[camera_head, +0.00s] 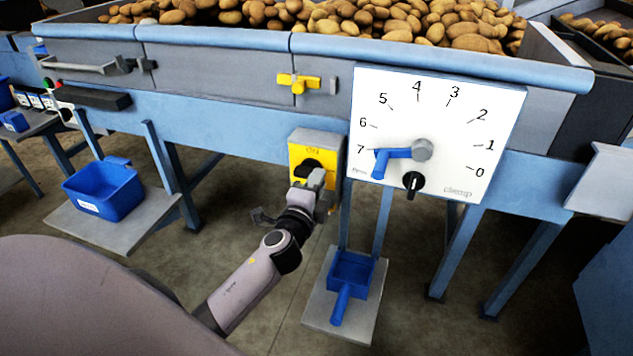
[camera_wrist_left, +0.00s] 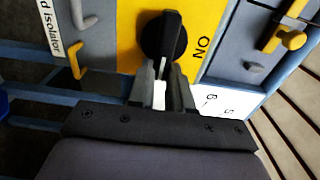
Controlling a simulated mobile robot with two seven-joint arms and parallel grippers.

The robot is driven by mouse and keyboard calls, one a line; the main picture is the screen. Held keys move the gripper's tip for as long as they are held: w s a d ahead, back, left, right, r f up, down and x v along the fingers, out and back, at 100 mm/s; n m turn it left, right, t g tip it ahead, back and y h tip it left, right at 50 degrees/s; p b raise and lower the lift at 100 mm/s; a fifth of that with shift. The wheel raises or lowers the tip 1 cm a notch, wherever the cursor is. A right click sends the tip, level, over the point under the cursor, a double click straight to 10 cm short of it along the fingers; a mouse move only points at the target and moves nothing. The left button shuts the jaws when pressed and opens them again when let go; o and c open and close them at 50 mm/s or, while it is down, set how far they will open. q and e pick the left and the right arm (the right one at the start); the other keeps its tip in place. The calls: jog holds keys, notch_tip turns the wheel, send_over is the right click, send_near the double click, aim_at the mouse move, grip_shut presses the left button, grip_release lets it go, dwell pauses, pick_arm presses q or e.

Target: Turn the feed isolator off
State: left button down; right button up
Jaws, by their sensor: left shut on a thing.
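The feed isolator is a yellow plate (camera_head: 327,151) on the front of the blue grader frame, with "ON" printed near its upper edge. In the left wrist view, its yellow face (camera_wrist_left: 129,35) carries a black rotary knob (camera_wrist_left: 166,35). The knob's bar stands nearly upright in that picture, and "ON" is to its right, off the line of the bar. My left gripper (camera_head: 314,182) is in front of the plate. Its fingers (camera_wrist_left: 160,88) are shut on the near end of the knob, which they partly hide. My right gripper is out of view.
A white dial board (camera_head: 450,110) with a blue lever (camera_head: 392,155) and a black clamp knob (camera_head: 413,181) is just right of my gripper. A yellow handle (camera_head: 298,82) is above. Blue bins stand at left (camera_head: 105,190) and below (camera_head: 350,272). Potatoes fill the hopper.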

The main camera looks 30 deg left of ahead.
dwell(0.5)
pick_arm(q)
jog(key=c, duration=1)
grip_release()
jog(key=shift+c, duration=0.2)
jog(key=v, duration=0.7)
jog(key=shift+s, duration=0.1)
